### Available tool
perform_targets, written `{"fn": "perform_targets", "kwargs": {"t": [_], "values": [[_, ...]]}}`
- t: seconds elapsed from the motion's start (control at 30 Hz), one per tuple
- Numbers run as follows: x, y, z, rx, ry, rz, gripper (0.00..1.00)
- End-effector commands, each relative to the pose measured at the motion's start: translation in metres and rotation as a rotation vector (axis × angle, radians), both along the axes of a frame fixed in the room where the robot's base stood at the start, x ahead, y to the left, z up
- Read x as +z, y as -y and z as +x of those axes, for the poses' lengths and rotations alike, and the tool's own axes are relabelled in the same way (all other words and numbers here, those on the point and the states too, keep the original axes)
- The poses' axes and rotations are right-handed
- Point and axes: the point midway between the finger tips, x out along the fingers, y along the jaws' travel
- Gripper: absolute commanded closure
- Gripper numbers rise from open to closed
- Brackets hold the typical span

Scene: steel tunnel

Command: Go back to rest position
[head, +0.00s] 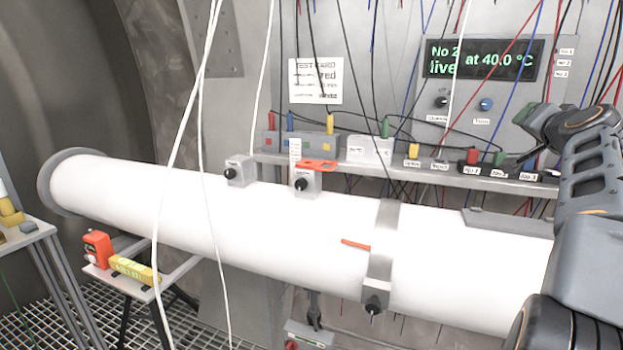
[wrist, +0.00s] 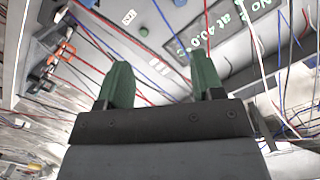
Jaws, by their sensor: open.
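My gripper shows in the wrist view (wrist: 161,85), with two green fingertips apart and nothing between them. It points up toward the grey panel with the green-lettered display, which shows in the head view (head: 483,59) and tilted in the wrist view (wrist: 245,20). In the head view my arm is folded at the right edge, above the right end of the white pipe. The gripper appears empty.
A long white pipe (head: 130,200) crosses the scene, with a metal clamp band (head: 380,255). A grey shelf (head: 440,178) behind it carries coloured connectors. Loose red, blue, black and white cables hang around the panel and in front of the pipe. A small bench (head: 135,278) holds an orange device (head: 97,248).

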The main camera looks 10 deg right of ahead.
Motion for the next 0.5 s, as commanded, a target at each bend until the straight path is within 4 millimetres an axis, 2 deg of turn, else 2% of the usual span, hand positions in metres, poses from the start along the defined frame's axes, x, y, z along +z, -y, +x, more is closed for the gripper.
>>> {"fn": "perform_targets", "kwargs": {"t": [0.07, 0.27, 0.37, 0.47, 0.5], "values": [[-0.004, -0.016, 0.007, 0.028, -0.029, 0.006, 0.39], [-0.032, -0.064, 0.023, 0.113, -0.145, 0.031, 0.39], [-0.052, -0.096, 0.029, 0.168, -0.226, 0.042, 0.39], [-0.077, -0.136, 0.031, 0.239, -0.325, 0.051, 0.39], [-0.089, -0.156, 0.030, 0.273, -0.374, 0.052, 0.39]]}}
